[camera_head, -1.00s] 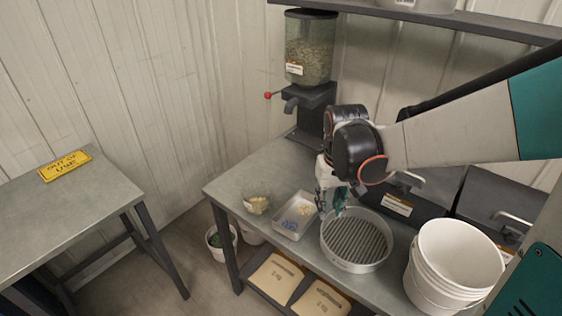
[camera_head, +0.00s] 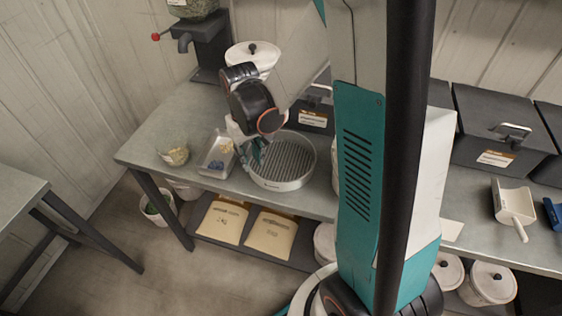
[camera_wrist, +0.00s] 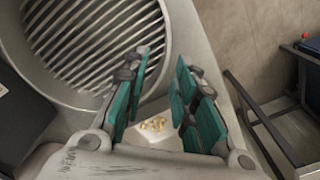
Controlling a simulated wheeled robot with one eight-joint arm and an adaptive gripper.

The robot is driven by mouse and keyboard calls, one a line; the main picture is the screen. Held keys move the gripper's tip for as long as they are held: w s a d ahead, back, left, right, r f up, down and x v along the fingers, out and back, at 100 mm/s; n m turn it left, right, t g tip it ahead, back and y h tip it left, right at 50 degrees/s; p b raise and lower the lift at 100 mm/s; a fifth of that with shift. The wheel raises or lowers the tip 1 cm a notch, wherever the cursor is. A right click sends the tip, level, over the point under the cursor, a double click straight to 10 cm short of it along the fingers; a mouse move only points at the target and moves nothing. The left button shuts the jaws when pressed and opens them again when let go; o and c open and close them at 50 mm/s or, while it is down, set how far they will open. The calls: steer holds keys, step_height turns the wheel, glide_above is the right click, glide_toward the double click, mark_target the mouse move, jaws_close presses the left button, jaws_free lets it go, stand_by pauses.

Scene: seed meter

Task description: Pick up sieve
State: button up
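The sieve (camera_head: 283,161) is a round, pale metal pan with a slotted grey bottom, standing on the metal table. It also fills the upper left of the wrist view (camera_wrist: 95,40). My gripper (camera_head: 256,154) points down at the sieve's left rim in the head view. In the wrist view, my gripper (camera_wrist: 162,82) has its two teal fingers spread apart. The sieve's wall runs up between the fingertips there, with the left finger over the sieve's inner side. I cannot tell whether either finger touches the wall.
A metal tray (camera_head: 217,153) with blue and pale bits sits just left of the sieve, beside a clear cup of seeds (camera_head: 175,152). Dark bins (camera_head: 500,135) stand along the back. A white scoop (camera_head: 513,205) lies at right. My own column hides the table's middle.

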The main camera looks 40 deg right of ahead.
step_height(320, 180, down, 5)
steer(key=shift+a+r+b, duration=0.1)
steer(key=shift+r+b, duration=0.05)
steer(key=shift+b, duration=0.8)
jaws_close()
steer(key=shift+r, duration=0.2)
